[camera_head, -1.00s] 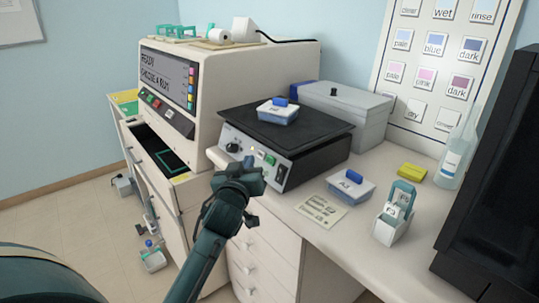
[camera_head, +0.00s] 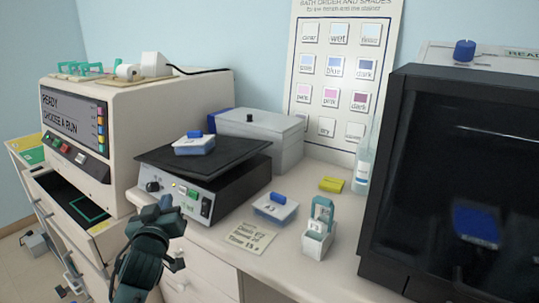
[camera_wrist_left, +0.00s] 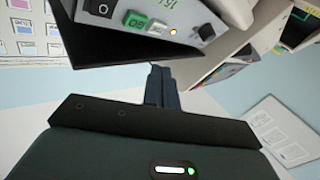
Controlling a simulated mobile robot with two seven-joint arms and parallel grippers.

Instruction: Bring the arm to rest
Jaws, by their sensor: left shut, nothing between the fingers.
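My left gripper (camera_head: 160,207) is in front of the black-topped shaker (camera_head: 225,205), low and near its front panel, apart from anything held. In the left wrist view its fingers (camera_wrist_left: 161,82) are closed together with nothing between them. My right gripper is in neither view.
A stainer machine (camera_head: 130,110) with an open drawer (camera_head: 75,205) stands at left. A lidded box (camera_head: 193,145) sits on the shaker. A dark cabinet (camera_head: 440,270) stands right.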

